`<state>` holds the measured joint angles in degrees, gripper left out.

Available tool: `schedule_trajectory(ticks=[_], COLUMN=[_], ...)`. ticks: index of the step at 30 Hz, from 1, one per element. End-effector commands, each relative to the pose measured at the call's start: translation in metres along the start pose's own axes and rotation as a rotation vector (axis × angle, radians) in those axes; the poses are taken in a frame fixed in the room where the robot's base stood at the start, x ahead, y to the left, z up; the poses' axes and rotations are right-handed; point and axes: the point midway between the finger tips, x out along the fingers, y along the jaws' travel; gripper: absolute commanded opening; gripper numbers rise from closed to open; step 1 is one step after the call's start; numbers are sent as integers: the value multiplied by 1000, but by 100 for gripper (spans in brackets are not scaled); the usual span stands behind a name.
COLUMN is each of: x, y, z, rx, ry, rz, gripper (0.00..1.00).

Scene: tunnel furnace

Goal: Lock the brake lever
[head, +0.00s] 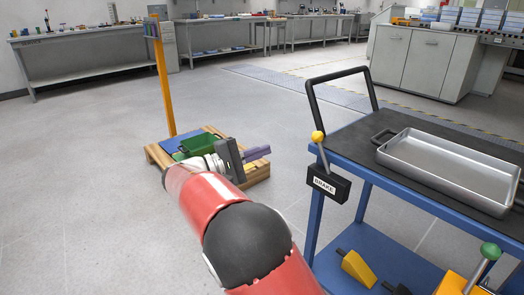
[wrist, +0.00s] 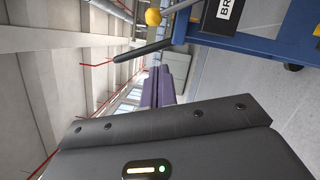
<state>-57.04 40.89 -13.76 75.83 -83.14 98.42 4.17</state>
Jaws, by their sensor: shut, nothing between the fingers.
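The brake lever (head: 318,140) has a yellow knob on a thin metal rod. It rises from a black box labelled BRAKE (head: 325,185) on the cart's left corner and leans slightly left, near upright. In the wrist view the yellow knob (wrist: 153,17) and part of the BRAKE box (wrist: 228,10) show near the top edge. My gripper (head: 262,152) is to the left of the lever and apart from it. Its purple fingers (wrist: 160,86) are shut with nothing between them.
The blue cart (head: 420,196) has a black push handle (head: 338,76) rising behind the lever and a metal tray (head: 450,165) on top. A green-knobbed lever (head: 490,251) stands lower right. A wooden pallet (head: 158,155) with bins lies behind my gripper. Open floor lies left.

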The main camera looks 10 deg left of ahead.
Motion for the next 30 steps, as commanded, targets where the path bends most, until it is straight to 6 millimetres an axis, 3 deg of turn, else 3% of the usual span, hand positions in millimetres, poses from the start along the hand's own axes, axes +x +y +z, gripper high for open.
schedule_trajectory(ticks=[6, 12, 18, 30], x=[50, 82, 95, 98], y=[0, 1, 0, 0], z=[1, 13, 26, 29], rx=[-1, 0, 1, 0], ry=[-4, -1, -1, -1], rz=[-2, -2, -1, -1], gripper=[0, 0, 0, 0])
